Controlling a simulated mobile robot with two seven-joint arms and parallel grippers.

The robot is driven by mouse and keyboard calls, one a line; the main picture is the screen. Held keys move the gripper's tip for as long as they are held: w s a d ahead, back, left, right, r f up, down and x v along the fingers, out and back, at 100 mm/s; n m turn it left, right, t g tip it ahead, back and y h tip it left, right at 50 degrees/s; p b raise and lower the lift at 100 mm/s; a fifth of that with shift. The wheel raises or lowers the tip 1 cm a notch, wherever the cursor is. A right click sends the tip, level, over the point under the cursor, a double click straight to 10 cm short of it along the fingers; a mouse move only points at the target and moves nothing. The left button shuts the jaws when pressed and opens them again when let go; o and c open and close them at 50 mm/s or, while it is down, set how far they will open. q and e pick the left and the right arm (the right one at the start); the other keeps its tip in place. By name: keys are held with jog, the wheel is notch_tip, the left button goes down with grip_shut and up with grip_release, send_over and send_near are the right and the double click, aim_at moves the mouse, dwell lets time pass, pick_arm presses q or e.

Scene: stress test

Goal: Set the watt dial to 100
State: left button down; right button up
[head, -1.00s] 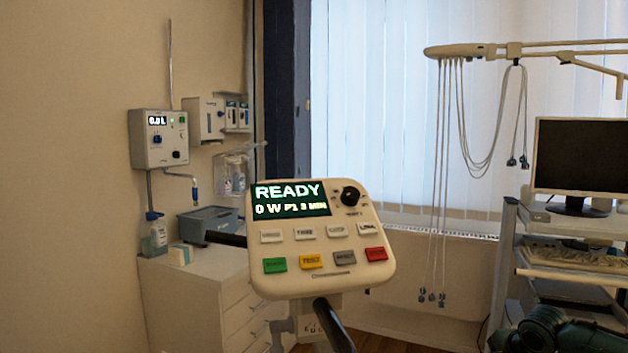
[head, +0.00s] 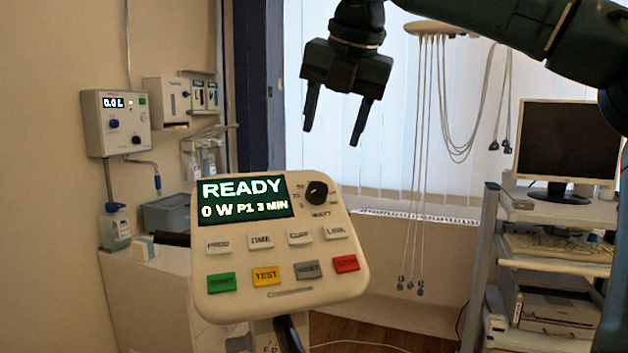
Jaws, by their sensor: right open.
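The control panel (head: 278,275) is a cream console on a stand in the middle of the head view, tilted slightly. My left gripper is not in view.
Below the display are several grey-white buttons and coloured ones, including a green button (head: 221,282) and a red button (head: 346,263). A trolley with a monitor (head: 569,150) stands at right. Cables (head: 422,160) hang behind. A wall unit (head: 116,122) and a counter are at left.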

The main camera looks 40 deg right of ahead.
aim_at(318, 188)
jog(key=x, duration=1.1)
jog(key=shift+f, duration=0.2)
jog(key=shift+c, duration=0.2)
jog(key=c, duration=0.9)
